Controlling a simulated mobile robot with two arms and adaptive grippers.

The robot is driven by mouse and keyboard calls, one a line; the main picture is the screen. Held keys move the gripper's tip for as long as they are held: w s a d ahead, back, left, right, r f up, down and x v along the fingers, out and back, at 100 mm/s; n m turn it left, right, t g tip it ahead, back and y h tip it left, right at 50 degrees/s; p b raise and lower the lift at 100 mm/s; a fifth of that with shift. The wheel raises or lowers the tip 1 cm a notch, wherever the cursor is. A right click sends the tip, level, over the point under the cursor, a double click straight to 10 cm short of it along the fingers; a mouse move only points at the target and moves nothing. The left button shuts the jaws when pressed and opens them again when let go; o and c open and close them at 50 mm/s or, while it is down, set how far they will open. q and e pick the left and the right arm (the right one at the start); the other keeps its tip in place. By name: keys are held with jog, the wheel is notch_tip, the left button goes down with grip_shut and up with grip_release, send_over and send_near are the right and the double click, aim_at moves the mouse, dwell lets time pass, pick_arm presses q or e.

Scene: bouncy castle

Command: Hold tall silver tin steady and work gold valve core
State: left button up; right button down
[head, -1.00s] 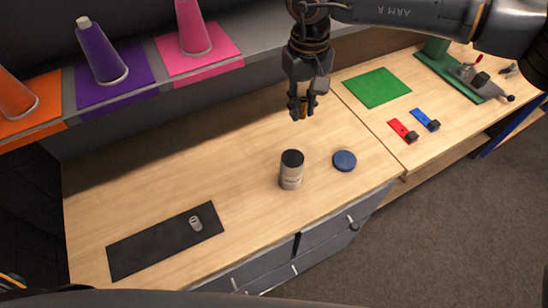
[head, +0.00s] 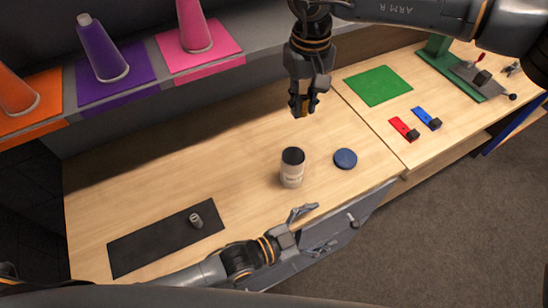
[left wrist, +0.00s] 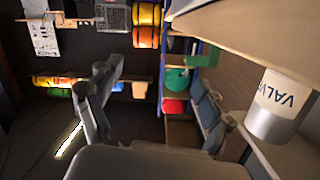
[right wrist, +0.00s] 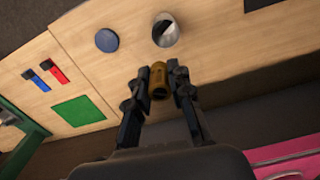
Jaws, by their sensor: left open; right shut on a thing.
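The tall silver tin (head: 292,170) stands upright on the wooden workbench, with a pale label and a dark top. In the left wrist view the tin (left wrist: 272,122) shows "VALV" lettering at the right. My left gripper (head: 312,228) is open and empty at the bench's front edge, in front of the tin and apart from it. My right gripper (head: 303,100) is shut on the gold valve core (right wrist: 159,82) and holds it above the bench, behind the tin. In the right wrist view the open-looking dark mouth of the tin (right wrist: 167,32) lies beyond the core.
A round blue lid (head: 345,159) lies right of the tin. A black mat (head: 150,246) carries a small silver cylinder (head: 196,220). A green mat (head: 377,86), red (head: 401,127) and blue (head: 424,116) pieces lie farther right. Coloured cones stand on the back shelf.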

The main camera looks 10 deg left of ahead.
pick_arm(q)
jog(key=w+a+r+n+t, duration=0.3)
jog(key=w+r, duration=0.1)
jog(key=r, duration=0.2)
notch_tip(320, 180, up, 7)
jog(key=n+t+y, duration=0.3)
jog(key=n, duration=0.1)
send_over(286, 166)
jog(key=v, duration=0.5)
notch_tip(286, 166, down, 7)
jog(key=shift+w+d+r, duration=0.1)
jog(key=shift+w, duration=0.1)
jog(key=x, duration=0.7)
jog(key=shift+w+d+f, duration=0.1)
jog(key=shift+w+f, duration=0.05)
jog(key=shift+f, duration=0.05)
pick_arm(e)
jog(key=shift+s, duration=0.1)
